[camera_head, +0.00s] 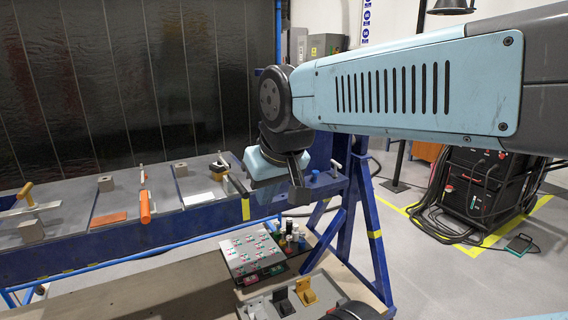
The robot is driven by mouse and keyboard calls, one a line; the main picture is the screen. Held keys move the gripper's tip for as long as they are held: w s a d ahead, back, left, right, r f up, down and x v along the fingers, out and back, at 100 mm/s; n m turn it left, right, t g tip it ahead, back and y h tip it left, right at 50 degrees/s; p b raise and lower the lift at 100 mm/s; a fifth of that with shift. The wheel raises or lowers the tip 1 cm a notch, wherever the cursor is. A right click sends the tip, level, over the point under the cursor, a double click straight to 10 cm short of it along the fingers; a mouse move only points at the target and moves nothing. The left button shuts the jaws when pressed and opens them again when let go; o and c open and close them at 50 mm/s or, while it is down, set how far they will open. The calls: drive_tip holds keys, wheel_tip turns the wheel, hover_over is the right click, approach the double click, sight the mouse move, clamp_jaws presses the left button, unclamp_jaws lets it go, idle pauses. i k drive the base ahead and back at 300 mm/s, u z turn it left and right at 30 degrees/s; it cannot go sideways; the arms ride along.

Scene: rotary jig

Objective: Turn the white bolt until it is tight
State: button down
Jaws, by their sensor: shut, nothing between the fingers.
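A small pale, T-shaped piece (336,166) stands upright at the right end of the blue jig frame (190,217). It may be the white bolt, but it is too small to be sure. A short blue knob (315,175) sits just left of it. My gripper (299,197) is dark and points downward over the right end of the jig, left of the pale piece and apart from it in the picture. It is shut and empty. My wrist hides part of the jig top behind it.
An orange-handled clamp (145,207) and a yellow-handled one (25,192) stand on the jig. Below are a grey panel with coloured buttons (252,250) and a tray with black and yellow pieces (306,291). A black welding machine (474,185) with cables stands at right.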

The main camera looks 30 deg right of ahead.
sight(336, 164)
drive_tip(key=u, duration=1.4)
drive_tip(key=k, duration=1.25)
drive_tip(key=z, duration=1.45)
drive_tip(key=i, duration=1)
drive_tip(key=z, duration=0.2)
